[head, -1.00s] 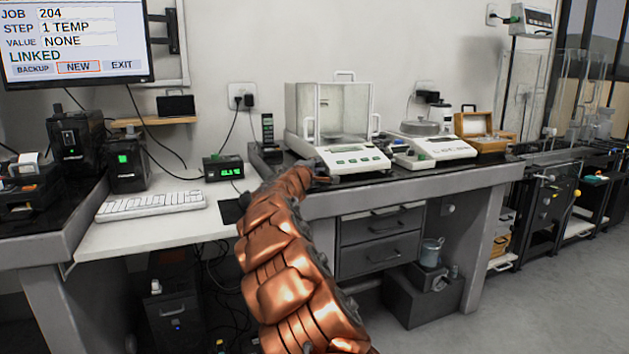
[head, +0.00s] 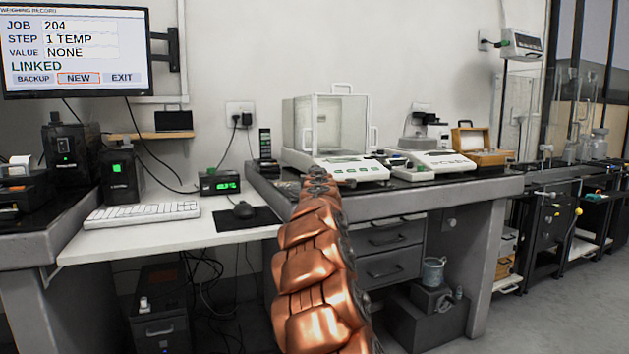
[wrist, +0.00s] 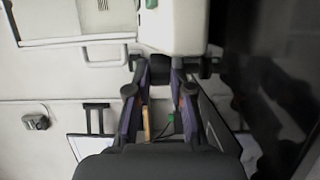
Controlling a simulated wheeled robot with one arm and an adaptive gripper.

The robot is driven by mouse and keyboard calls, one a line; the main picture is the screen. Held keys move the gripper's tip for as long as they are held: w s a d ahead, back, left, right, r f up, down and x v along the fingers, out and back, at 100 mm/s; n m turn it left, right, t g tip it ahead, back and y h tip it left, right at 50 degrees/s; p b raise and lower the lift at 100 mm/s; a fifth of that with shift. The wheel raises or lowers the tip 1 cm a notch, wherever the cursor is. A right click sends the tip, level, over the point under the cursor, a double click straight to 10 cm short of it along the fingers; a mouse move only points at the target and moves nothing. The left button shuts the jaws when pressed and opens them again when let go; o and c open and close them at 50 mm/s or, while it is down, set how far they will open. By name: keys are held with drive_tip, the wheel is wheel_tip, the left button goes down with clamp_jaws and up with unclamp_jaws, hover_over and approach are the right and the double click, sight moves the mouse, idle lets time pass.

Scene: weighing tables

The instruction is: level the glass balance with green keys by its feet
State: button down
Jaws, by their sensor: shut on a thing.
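The glass balance (head: 327,125) stands on the dark-topped bench, with a clear draught shield and a white base with green keys. In the wrist view its white casing (wrist: 172,28) lies at the top, just beyond the fingertips. My copper arm reaches to the front left of its base in the head view and hides my gripper there. In the wrist view my gripper (wrist: 171,70) has its two fingers on either side of a small part at the casing's lower edge. They are shut on what looks like a foot, which is mostly hidden. The level bubble cannot be made out.
A second white balance (head: 437,161) stands close on the right, with an open wooden box (head: 480,143) beyond it. A dark handheld unit (head: 265,147) stands left of the glass balance.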

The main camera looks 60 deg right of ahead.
drive_tip(key=shift+n+t+y, duration=0.3)
drive_tip(key=shift+t, duration=0.1)
idle(0.3)
drive_tip(key=c, duration=1)
unclamp_jaws()
drive_tip(key=shift+c, duration=0.2)
drive_tip(key=shift+s+a+r, duration=0.1)
drive_tip(key=shift+s+a, duration=0.35)
drive_tip(key=shift+a, duration=0.15)
drive_tip(key=shift+s+a, duration=0.4)
drive_tip(key=shift+s, duration=0.1)
drive_tip(key=v, duration=0.9)
drive_tip(key=shift+a, duration=0.1)
